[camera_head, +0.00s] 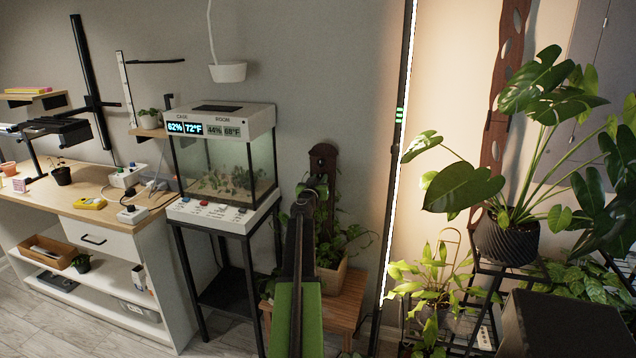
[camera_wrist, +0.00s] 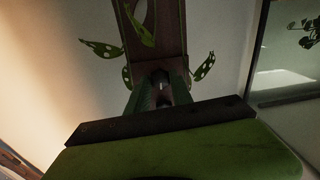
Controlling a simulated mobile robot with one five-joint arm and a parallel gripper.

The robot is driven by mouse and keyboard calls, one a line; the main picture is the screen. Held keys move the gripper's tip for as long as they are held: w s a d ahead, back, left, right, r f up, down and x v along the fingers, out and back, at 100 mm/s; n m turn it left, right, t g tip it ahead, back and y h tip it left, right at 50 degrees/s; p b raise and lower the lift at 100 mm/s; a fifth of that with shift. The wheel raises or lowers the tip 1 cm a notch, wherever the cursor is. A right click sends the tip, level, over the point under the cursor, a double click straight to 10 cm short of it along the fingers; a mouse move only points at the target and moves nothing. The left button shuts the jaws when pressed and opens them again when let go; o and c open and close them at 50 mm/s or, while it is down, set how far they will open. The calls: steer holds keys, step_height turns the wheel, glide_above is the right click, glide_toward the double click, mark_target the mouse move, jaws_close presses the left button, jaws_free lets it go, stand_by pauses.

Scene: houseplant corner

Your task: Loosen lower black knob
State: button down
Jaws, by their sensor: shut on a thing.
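A brown board (camera_head: 322,158) with a rounded top stands behind a potted plant (camera_head: 330,247) in the head view. My gripper (camera_head: 315,183) is in front of this board and hides part of it. In the wrist view, the brown board (camera_wrist: 158,45) rises straight ahead with a slot in it. A small dark knob (camera_wrist: 160,76) sits low on the board, between the tips of my gripper (camera_wrist: 161,88), which is shut on it. The knob is in shadow, so its turn position cannot be told. In the head view my arm hides the knob.
Spotted leaves (camera_wrist: 102,48) stick out on both sides of the board. A glass case (camera_head: 225,160) on a black stand is to the left. A lit vertical strip (camera_head: 398,150) and a plant rack (camera_head: 475,270) are to the right. The pot rests on a wooden stool (camera_head: 345,302).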

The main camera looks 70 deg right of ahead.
steer(key=shift+n, duration=0.4)
steer(key=c, duration=1.1)
jaws_free()
steer(key=a, duration=0.5)
steer(key=s+a, duration=0.1)
steer(key=a, duration=0.5)
steer(key=s+a, duration=0.1)
steer(key=a, duration=0.5)
steer(key=shift+s+a, duration=0.1)
steer(key=shift+a, duration=0.1)
